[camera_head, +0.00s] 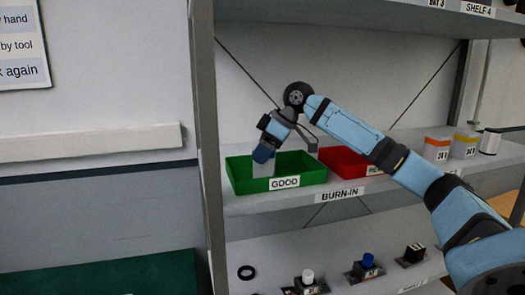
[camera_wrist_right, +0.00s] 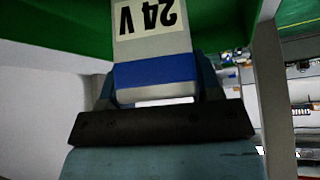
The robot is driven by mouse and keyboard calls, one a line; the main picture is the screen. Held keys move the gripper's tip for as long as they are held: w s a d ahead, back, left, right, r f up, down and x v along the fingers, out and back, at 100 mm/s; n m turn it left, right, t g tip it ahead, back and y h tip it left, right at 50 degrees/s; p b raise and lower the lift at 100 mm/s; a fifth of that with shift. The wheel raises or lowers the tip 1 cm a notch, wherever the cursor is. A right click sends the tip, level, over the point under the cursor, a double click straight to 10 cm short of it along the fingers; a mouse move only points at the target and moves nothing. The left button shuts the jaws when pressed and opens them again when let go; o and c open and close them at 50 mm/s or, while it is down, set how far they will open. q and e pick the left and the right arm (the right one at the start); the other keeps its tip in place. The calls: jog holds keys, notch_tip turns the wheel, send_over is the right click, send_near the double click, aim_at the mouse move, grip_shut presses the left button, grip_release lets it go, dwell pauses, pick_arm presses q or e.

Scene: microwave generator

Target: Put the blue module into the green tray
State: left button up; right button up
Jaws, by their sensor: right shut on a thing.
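The blue module is a grey-white block with a blue band and a "24 V" label. It shows in the right wrist view (camera_wrist_right: 155,72) and as a pale block under the gripper in the head view (camera_head: 263,170). My right gripper (camera_head: 263,155) is shut on it and points down over the green tray (camera_head: 316,177), labelled GOOD. The module's lower end is inside the tray's outline, behind the front wall. I cannot tell whether it touches the tray floor. The green tray fills the top of the right wrist view (camera_wrist_right: 60,25). My left gripper is not in view.
A red tray (camera_head: 342,160) stands right of the green one, partly behind my right arm. Orange and yellow-topped modules (camera_head: 437,148) stand further right on the same shelf (camera_head: 240,205). A grey shelf post (camera_head: 207,130) is close left of the green tray. Small parts sit on the shelf below.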

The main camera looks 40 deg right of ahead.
jog(key=o, duration=0.8)
jog(key=shift+o, duration=1.3)
jog(key=v, duration=1.2)
jog(key=shift+r, duration=0.1)
